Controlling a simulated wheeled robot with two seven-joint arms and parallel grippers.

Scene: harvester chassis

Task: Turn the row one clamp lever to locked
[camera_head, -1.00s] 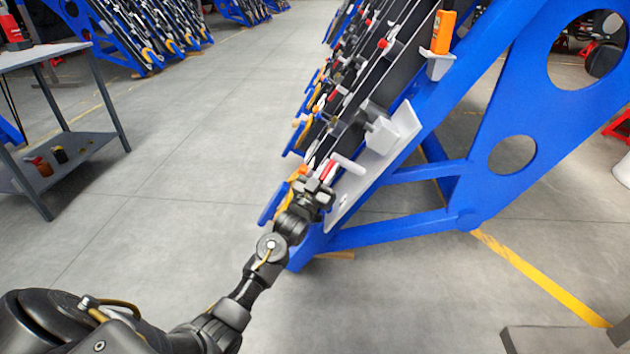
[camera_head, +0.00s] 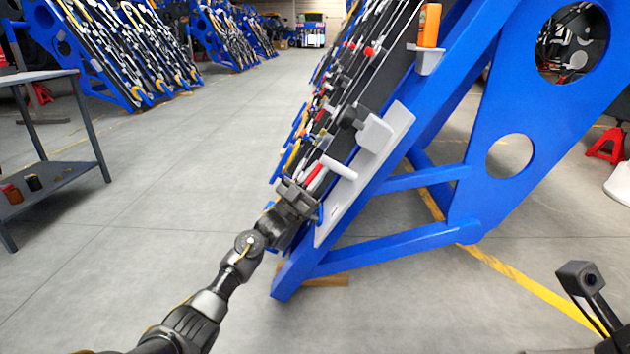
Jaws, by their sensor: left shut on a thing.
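A clamp lever with a red grip (camera_head: 314,174) shows at the low front end of the sloped blue rack, beside a white cylinder (camera_head: 338,168). My left gripper (camera_head: 302,192) is at the lower end of this red grip and is shut on it. The jaws hide the grip's lower part, and the lever's exact angle is hard to tell. My right gripper is not clearly in view.
The blue rack frame (camera_head: 410,180) rises to the right, with a white side plate (camera_head: 372,165) and an orange-handled tool (camera_head: 429,28) in a holder. A grey table (camera_head: 75,120) stands at left. Open floor lies between. A dark part, perhaps mine, shows at bottom right.

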